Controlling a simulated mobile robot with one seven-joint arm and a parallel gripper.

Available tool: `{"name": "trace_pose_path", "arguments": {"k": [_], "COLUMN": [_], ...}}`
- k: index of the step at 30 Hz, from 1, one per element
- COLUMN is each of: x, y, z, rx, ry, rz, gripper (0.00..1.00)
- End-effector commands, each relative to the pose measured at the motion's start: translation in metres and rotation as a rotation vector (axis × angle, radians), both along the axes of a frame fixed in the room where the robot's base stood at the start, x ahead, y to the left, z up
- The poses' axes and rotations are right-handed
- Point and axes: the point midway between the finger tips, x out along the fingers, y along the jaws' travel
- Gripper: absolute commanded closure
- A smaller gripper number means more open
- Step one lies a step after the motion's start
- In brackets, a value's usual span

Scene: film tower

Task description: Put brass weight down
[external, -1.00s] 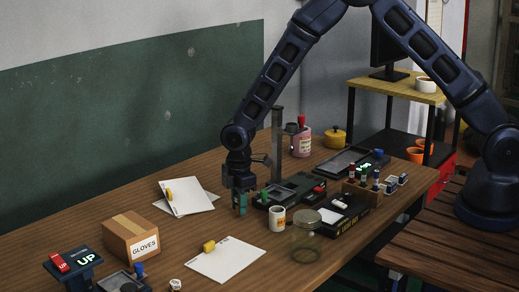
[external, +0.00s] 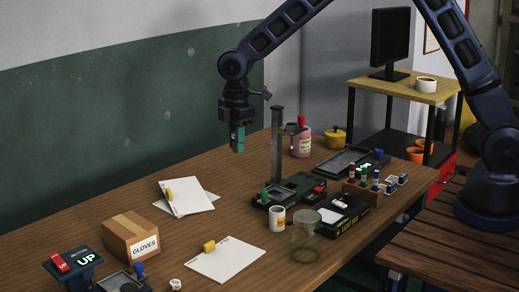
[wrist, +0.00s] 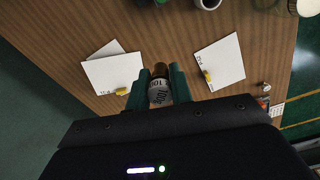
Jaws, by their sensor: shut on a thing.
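My gripper (external: 237,140) is raised above the wooden table, up and left of the upright stand. The wrist view shows its green fingers (wrist: 158,76) shut on the brass weight (wrist: 160,92), a small cylinder with a brass-coloured end and a pale printed label. The weight points away from the camera between the fingers. In the external view the fingers hide most or all of the weight. Two white sheets with yellow pieces on them lie below: the left paper (external: 192,204) and the front paper (external: 236,268).
A black device with an upright stand (external: 277,150) is close right of my gripper. A white mug (external: 277,219), a glass jar (external: 305,242) and a gloves box (external: 130,239) stand on the table (external: 95,222). Bare wood shows between the papers.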

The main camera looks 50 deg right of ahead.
Motion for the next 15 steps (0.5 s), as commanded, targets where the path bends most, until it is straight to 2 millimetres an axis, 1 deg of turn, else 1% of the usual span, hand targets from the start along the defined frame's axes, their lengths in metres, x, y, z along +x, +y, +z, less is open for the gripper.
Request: {"name": "trace_pose_path", "arguments": {"k": [2, 5, 8, 9, 11, 12, 14, 15], "x": [0.005, 0.016, 0.029, 0.034, 0.040, 0.043, 0.047, 0.048], "y": [0.013, 0.041, 0.079, 0.096, 0.121, 0.137, 0.162, 0.178], "z": [0.005, 0.013, 0.022, 0.027, 0.034, 0.038, 0.046, 0.050], "rx": [0.001, 0.001, 0.000, 0.001, 0.001, 0.001, 0.002, 0.001], "ry": [-0.002, -0.003, -0.003, -0.005, -0.005, -0.005, -0.007, -0.006], "rz": [0.032, 0.101, 0.199, 0.241, 0.305, 0.348, 0.411, 0.453], "gripper": [1.00, 1.00, 1.00, 1.00, 1.00, 1.00, 1.00, 1.00]}}
